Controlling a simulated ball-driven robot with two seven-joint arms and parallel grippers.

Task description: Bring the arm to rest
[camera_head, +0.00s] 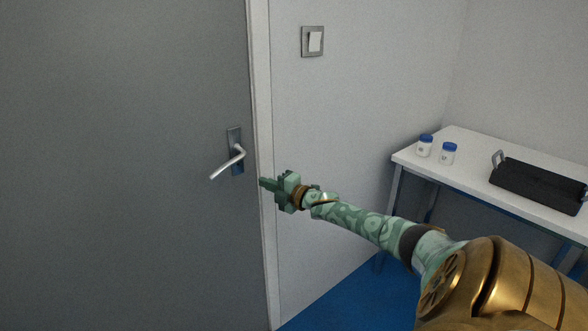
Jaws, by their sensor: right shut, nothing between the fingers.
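My right arm reaches in from the lower right, with a gold shoulder part and a green patterned forearm. My right gripper (266,183) is green, shut and empty, and points left. It shows just right of and a little below the door handle (228,162), over the edge of the door frame. I see a gap in the picture between the gripper tips and the handle. The grey door (120,170) looks shut, and its silver lever points down to the left. My left gripper is not in view.
A white table (462,140) stands at the right. Two white jars with blue lids (425,146) (448,154) and a black tray with handles (540,186) are on it. A light switch (312,41) is on the wall. Blue floor (335,300) shows below the arm.

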